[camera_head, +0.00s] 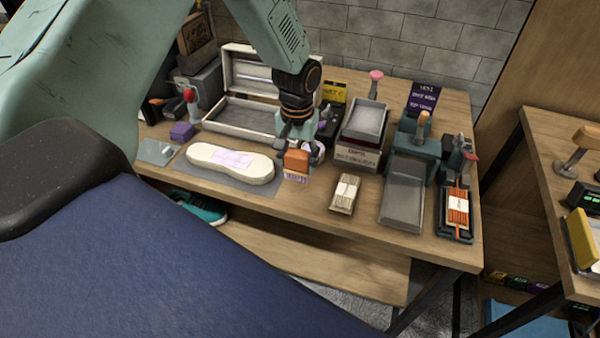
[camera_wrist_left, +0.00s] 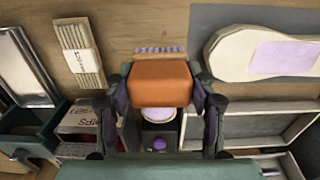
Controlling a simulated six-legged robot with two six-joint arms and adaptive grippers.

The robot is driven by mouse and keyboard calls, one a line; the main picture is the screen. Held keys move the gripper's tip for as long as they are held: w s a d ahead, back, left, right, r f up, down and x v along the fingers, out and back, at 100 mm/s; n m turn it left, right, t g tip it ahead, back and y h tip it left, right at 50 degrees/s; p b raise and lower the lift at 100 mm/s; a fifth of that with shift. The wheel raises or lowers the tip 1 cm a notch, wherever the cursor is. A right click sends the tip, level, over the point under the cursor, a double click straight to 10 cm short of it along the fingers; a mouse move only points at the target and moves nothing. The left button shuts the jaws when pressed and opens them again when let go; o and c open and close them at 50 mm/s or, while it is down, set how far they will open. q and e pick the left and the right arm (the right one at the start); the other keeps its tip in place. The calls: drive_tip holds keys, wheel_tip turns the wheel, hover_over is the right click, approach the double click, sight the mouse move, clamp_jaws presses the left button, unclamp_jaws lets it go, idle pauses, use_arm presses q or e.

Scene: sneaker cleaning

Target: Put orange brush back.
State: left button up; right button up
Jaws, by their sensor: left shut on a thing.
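The orange brush (camera_head: 297,162) has an orange block and purple bristles. My left gripper (camera_head: 297,146) is shut on it and holds it over the table, just right of the cream sole-shaped piece (camera_head: 230,163). In the left wrist view the orange brush (camera_wrist_left: 160,83) sits between the two fingers of the left gripper (camera_wrist_left: 160,95), its bristles showing beyond the block. Whether it touches the table is hard to tell. My right gripper does not show in either view.
An open box (camera_head: 240,112) stands behind the sole piece. A bundle of sticks (camera_head: 345,193) lies right of the brush. Grey trays (camera_head: 404,194) and a tray with orange strips (camera_head: 457,208) stand further right. A purple block (camera_head: 182,131) is at left. A teal shoe (camera_head: 204,209) is below the tabletop.

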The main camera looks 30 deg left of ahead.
sight(299, 170)
use_arm(q)
drive_tip(key=f, duration=0.3)
drive_tip(key=shift+s+d+f, duration=0.15)
drive_tip(key=shift+s+d, duration=0.1)
drive_tip(key=shift+d, duration=0.05)
drive_tip(key=shift+w+a+f, duration=0.1)
drive_tip(key=shift+w+f, duration=0.1)
drive_tip(key=o, duration=1)
drive_tip(key=shift+s+r, duration=0.2)
drive_tip(key=shift+w+f, duration=0.1)
drive_tip(key=shift+w, duration=0.1)
